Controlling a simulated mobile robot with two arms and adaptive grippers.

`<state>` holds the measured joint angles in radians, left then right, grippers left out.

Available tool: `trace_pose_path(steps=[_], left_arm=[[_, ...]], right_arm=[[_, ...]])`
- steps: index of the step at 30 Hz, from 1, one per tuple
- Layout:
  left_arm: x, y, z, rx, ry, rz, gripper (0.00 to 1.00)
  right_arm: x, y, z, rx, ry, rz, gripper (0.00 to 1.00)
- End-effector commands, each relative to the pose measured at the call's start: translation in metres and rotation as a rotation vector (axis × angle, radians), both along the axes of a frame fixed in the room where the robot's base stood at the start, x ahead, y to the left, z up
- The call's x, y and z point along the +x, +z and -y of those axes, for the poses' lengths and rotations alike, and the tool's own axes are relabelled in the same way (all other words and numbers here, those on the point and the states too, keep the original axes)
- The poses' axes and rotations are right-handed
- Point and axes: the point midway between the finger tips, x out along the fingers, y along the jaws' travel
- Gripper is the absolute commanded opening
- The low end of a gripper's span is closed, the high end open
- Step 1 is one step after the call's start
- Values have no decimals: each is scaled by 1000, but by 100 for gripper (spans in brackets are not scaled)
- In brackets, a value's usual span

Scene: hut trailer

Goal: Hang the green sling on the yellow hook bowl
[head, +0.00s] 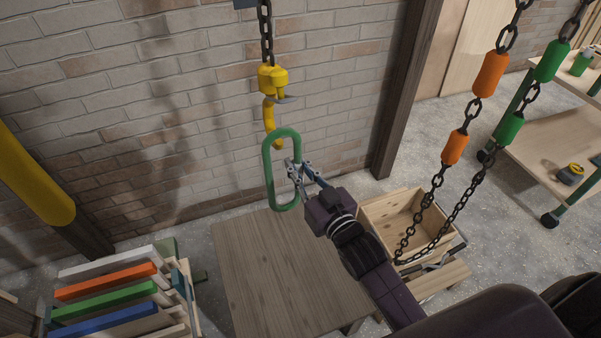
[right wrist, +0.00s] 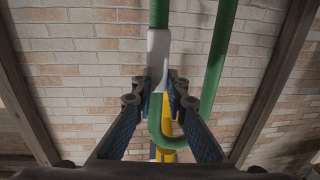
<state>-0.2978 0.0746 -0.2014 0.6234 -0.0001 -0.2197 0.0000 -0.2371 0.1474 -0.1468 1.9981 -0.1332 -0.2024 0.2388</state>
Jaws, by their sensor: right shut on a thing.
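The green sling (head: 268,178) is a long closed loop, held upright above the wooden table. My right gripper (head: 297,172) is shut on the loop's right side. In the right wrist view the fingers (right wrist: 160,98) close around a pale sleeve on the green sling (right wrist: 216,60), and its curved end lies past the fingertips. The yellow hook (head: 269,112) hangs from a dark chain. Its lower bend overlaps the sling's top end in the head view. The hook (right wrist: 168,132) shows behind the sling's curved end in the right wrist view. I cannot tell whether they touch. My left gripper is out of view.
A wooden table (head: 262,262) stands below the sling, with an open wooden crate (head: 385,222) to its right. A chain with orange (head: 490,74) and green sleeves hangs at the right. A rack of coloured boards (head: 105,285) is at lower left. A brick wall (head: 150,120) stands behind.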

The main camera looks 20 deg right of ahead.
Motion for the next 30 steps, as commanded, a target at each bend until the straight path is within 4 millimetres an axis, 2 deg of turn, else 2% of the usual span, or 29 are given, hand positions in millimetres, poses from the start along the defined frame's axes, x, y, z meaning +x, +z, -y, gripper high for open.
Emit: trace_pose_path(steps=[21, 30], left_arm=[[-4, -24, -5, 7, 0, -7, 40], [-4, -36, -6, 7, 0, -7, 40]], right_arm=[[43, -6, -2, 0, 1, 2, 0], [50, -24, -2, 2, 0, 0, 0]])
